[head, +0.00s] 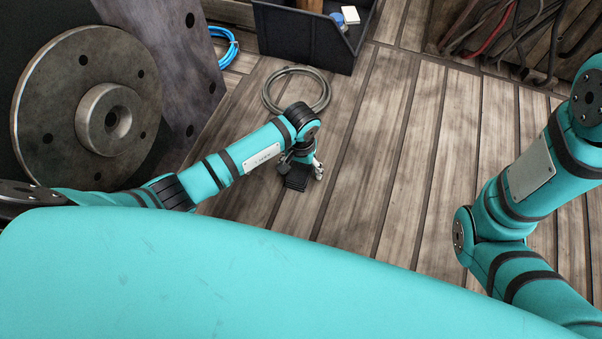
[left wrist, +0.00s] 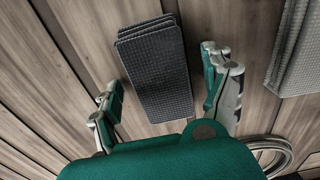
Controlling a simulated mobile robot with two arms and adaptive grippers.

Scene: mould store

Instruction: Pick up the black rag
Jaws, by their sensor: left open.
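The black rag (left wrist: 155,68) is a folded, textured stack lying on the plank floor in the left wrist view. In the head view the dark patch beneath my left gripper (head: 303,166) appears to be the rag (head: 296,183), partly hidden by the gripper. In the left wrist view my left gripper (left wrist: 165,82) is open, with one finger on each side of the rag and gaps between. Nothing is held in it. My right gripper is out of view; only the right arm shows.
A grey folded cloth (left wrist: 296,55) lies right of the rag in the left wrist view. A coiled grey hose (head: 268,92) lies beyond the gripper. A dark open bin (head: 303,42) stands at the back; a large flanged metal disc (head: 60,110) stands left. Floor to the right is clear.

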